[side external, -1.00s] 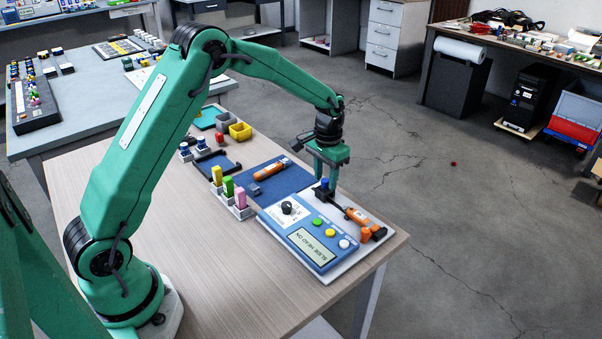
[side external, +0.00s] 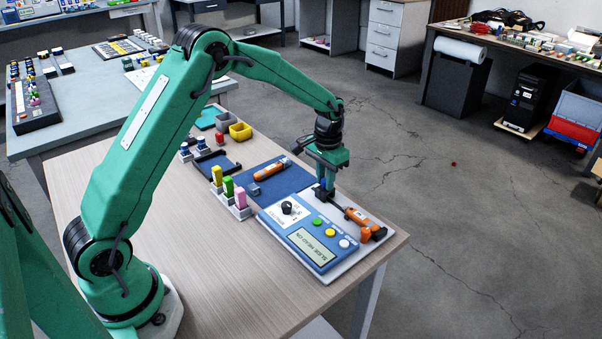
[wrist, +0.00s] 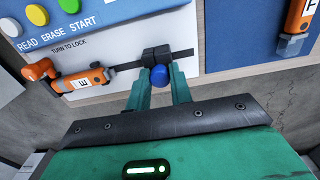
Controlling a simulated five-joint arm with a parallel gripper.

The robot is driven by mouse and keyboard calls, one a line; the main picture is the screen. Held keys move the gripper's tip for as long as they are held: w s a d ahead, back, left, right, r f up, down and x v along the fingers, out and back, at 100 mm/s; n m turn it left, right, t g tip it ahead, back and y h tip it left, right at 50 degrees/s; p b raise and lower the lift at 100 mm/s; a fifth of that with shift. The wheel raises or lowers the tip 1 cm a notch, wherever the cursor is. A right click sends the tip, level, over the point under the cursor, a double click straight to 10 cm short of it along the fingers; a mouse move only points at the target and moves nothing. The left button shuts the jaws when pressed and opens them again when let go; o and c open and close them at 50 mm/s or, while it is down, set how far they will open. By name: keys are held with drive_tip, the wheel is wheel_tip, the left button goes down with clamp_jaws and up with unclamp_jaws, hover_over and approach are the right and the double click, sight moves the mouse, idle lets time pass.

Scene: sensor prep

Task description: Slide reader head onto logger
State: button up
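The reader head, a black block with a blue knob, sits on a dark rail along the edge of the reader station, seen in the wrist view (wrist: 159,76). The orange logger (wrist: 82,86), with a white label, lies at the left end of that rail, apart from the head; it also shows in the side view (side external: 357,216). My gripper (wrist: 159,84) points down with one finger on each side of the blue knob. Slim gaps seem to show beside the knob. In the side view my gripper (side external: 325,188) mostly hides the head.
The blue reader station (side external: 300,240) has a black dial, coloured buttons and a screen reading SLIDE HEAD ON. A second orange logger (side external: 271,171) lies on a blue mat (side external: 290,184). Coloured sticks (side external: 228,187) stand in holders. The table's front left is bare.

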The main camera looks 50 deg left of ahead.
drive_tip(key=shift+d, duration=3.25)
idle(0.5)
drive_tip(key=o, duration=0.7)
drive_tip(key=shift+r, duration=0.15)
wheel_tip(320, 180, up, 7)
drive_tip(key=shift+f, duration=0.1)
idle(1.0)
